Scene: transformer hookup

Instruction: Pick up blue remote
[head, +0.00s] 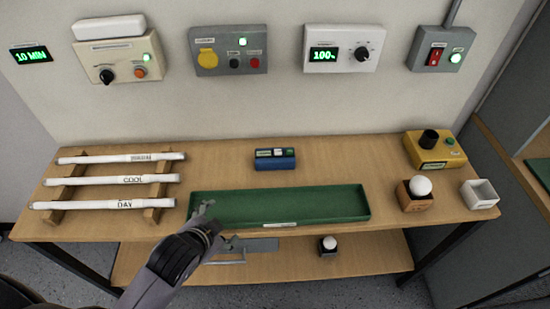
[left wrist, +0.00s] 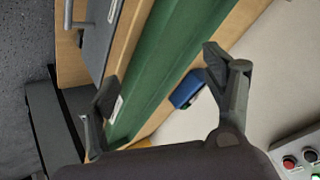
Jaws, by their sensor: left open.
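The blue remote (head: 275,159) is a small blue box with a dark, buttoned face. It lies on the wooden bench behind the green tray. It also shows in the left wrist view (left wrist: 188,89), beyond the tray and between the finger lines. My left gripper (head: 216,222) is open and empty over the front left part of the green tray, in front of and to the left of the remote. In the left wrist view its two fingers (left wrist: 160,82) are spread wide apart. My right gripper is not in view.
The green tray (head: 345,204) is empty. White tubes (head: 120,180) lie on a wooden rack at the left. A yellow box (head: 433,151), a bulb in a wooden holder (head: 417,203) and a white box (head: 480,195) stand at the right. Control boxes (head: 228,51) hang on the wall.

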